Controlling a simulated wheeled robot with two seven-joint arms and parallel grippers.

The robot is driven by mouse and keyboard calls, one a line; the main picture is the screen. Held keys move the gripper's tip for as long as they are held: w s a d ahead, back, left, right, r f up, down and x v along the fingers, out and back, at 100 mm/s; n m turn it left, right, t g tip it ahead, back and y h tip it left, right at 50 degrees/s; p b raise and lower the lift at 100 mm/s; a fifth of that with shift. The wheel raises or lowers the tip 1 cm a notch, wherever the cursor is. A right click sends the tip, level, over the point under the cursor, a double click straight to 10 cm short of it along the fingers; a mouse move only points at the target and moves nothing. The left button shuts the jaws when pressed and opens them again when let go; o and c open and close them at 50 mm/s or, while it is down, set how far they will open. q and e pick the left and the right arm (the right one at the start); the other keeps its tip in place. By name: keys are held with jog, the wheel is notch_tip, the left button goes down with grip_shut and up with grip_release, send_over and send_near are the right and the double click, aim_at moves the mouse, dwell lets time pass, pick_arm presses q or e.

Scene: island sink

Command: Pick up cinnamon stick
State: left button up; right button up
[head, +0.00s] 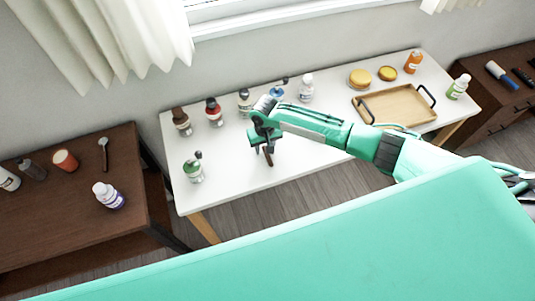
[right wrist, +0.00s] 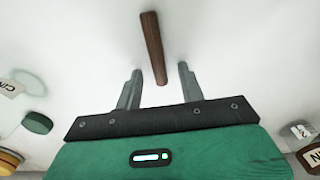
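The cinnamon stick (right wrist: 152,45) is a thin brown rod on the white surface in the right wrist view. Its near end lies between the two grey fingers of my right gripper (right wrist: 160,78), and its far end extends beyond the fingertips. The fingers are spread, with a gap on both sides of the stick. In the head view my right gripper (head: 264,150) is low over the front part of the white table (head: 310,165). My left gripper is not in view.
A wooden tray (head: 395,104) sits on the right. A dark brown cabinet (head: 75,215) stands left. The table's front middle is mostly clear.

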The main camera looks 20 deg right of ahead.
grip_shut()
jog(key=shift+r, duration=0.1)
dwell(0.6)
